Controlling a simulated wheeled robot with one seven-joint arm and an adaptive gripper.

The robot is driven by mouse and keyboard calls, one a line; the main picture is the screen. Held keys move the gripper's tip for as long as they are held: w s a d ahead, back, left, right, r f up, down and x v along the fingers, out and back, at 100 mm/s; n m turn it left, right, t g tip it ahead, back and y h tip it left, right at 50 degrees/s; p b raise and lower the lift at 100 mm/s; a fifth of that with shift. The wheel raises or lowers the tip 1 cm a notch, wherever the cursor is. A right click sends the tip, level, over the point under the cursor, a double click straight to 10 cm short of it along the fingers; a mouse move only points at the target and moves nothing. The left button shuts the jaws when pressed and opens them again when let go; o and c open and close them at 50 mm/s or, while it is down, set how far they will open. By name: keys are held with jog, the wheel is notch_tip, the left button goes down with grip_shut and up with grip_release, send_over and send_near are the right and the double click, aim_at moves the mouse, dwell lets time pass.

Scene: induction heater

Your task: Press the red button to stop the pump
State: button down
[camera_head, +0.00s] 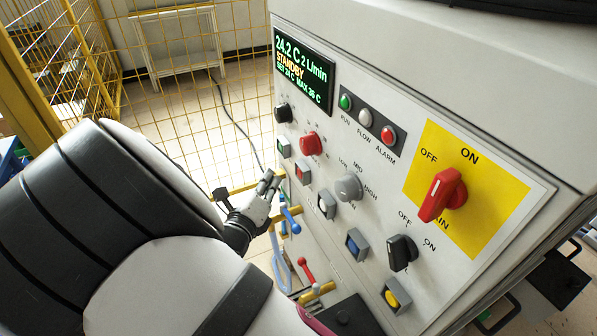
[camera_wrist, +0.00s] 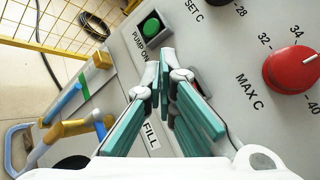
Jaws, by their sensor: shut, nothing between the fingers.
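In the wrist view the shut fingertips (camera_wrist: 166,60) sit just below the green button (camera_wrist: 152,26), labelled PUMP ON. I cannot tell whether the fingertips touch anything.
The display (camera_head: 303,72) reads STANDBY and 2 L/min. A red MAX C knob (camera_wrist: 292,70) lies right of my fingers. White (camera_head: 327,205), blue (camera_head: 357,244) and yellow (camera_head: 396,296) buttons lie lower. Valves with blue (camera_head: 291,214) and red (camera_head: 306,271) handles stand below my gripper.

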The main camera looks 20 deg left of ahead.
jog(key=shift+s+a, duration=0.55)
jog(key=shift+s, duration=0.1)
jog(key=s+a+p, duration=0.2)
jog(key=s+a, duration=0.5)
jog(key=s, duration=0.1)
jog(key=shift+s, duration=0.15)
dwell(0.6)
dwell(0.4)
